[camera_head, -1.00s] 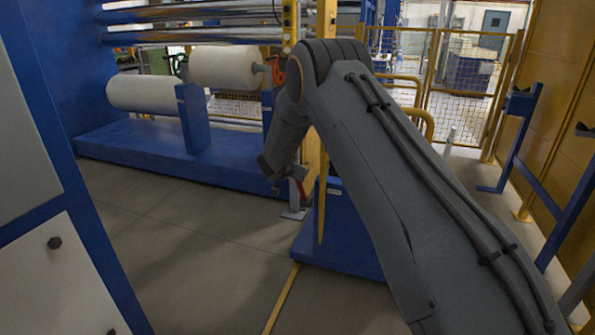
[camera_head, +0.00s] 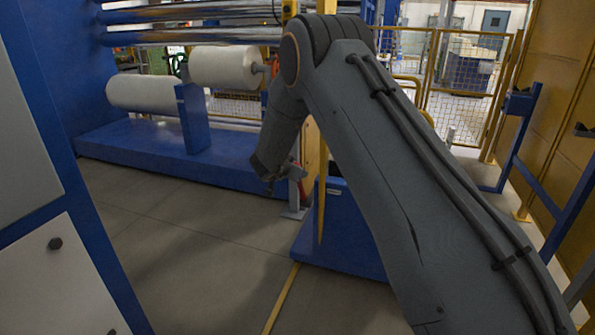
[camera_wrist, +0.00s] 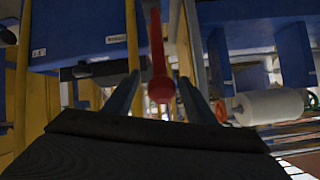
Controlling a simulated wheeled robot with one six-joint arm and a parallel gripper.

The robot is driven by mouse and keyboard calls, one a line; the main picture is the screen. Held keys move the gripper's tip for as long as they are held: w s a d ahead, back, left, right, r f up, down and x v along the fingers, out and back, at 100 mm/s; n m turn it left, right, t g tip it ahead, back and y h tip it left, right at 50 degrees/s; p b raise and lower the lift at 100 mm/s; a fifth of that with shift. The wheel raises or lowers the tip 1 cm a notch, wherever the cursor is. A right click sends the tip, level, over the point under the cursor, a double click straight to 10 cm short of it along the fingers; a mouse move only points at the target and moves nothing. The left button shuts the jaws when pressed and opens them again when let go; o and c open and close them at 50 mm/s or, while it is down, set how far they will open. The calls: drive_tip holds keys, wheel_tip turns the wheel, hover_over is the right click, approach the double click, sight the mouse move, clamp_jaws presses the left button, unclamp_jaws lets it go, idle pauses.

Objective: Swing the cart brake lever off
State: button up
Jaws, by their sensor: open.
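The brake lever is a red rod with a round red knob (camera_wrist: 160,89). In the wrist view it points toward me, with the knob between my two fingers. My gripper (camera_wrist: 160,95) is open, with a finger on each side of the knob and gaps showing. In the head view the red lever (camera_head: 304,187) shows just right of my gripper (camera_head: 280,183), in front of the blue cart (camera_head: 345,235). The fingers are hard to make out there, and my arm covers part of the cart.
A blue roller stand (camera_head: 180,160) with white film rolls (camera_head: 224,66) is at the back left. A yellow mesh fence (camera_head: 460,75) stands behind. A blue frame (camera_head: 520,150) is on the right. The floor at front left is clear.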

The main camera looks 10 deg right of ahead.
drive_tip(key=shift+v, duration=1.75)
drive_tip(key=s+r+n+g+y+p, duration=0.25)
drive_tip(key=s+r, duration=0.25)
drive_tip(key=s, duration=0.4)
drive_tip(key=s+r+n+g+y+p, duration=0.1)
drive_tip(key=s+r+n+y+p, duration=0.3)
drive_tip(key=s, duration=0.5)
drive_tip(key=s+d+r+g+p, duration=0.1)
drive_tip(key=s+d+g, duration=0.1)
drive_tip(key=s, duration=0.9)
drive_tip(key=s+d+r+n+g+p, duration=0.1)
drive_tip(key=s+d, duration=0.3)
drive_tip(key=s, duration=0.8)
drive_tip(key=s+d+r+n+g+h+p, duration=0.1)
drive_tip(key=s+d+r+g+p, duration=0.1)
drive_tip(key=s, duration=0.9)
drive_tip(key=shift+s+d+r+g, duration=0.35)
drive_tip(key=shift+d+g, duration=0.4)
drive_tip(key=shift+g, duration=0.3)
